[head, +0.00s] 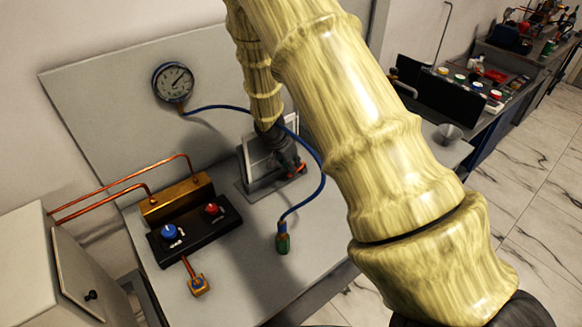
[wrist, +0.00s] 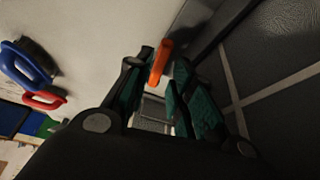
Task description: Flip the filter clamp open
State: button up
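The filter clamp shows as an orange lever (wrist: 160,62) in the wrist view, between the tips of my gripper's fingers. In the head view the lever (head: 298,170) is an orange-red piece at the right side of the pale filter frame (head: 248,163). My gripper (head: 290,163) is dark and close in front of the frame, partly covering it. In the wrist view my gripper (wrist: 163,68) has its green-padded fingers apart, with a gap showing to the lever's right. Whether a finger touches the lever is unclear. The rest of the clamp is hidden.
A blue hose (head: 323,170) loops close to my gripper and ends at a green connector (head: 283,240). A valve block with a blue knob (head: 169,232) and a red knob (head: 212,209) stands left. A gauge (head: 173,82) hangs behind. The front bench top is mostly free.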

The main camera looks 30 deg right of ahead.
jog(key=shift+p+x, duration=0.45)
jog(key=shift+x, duration=1.25)
jog(key=shift+a, duration=0.1)
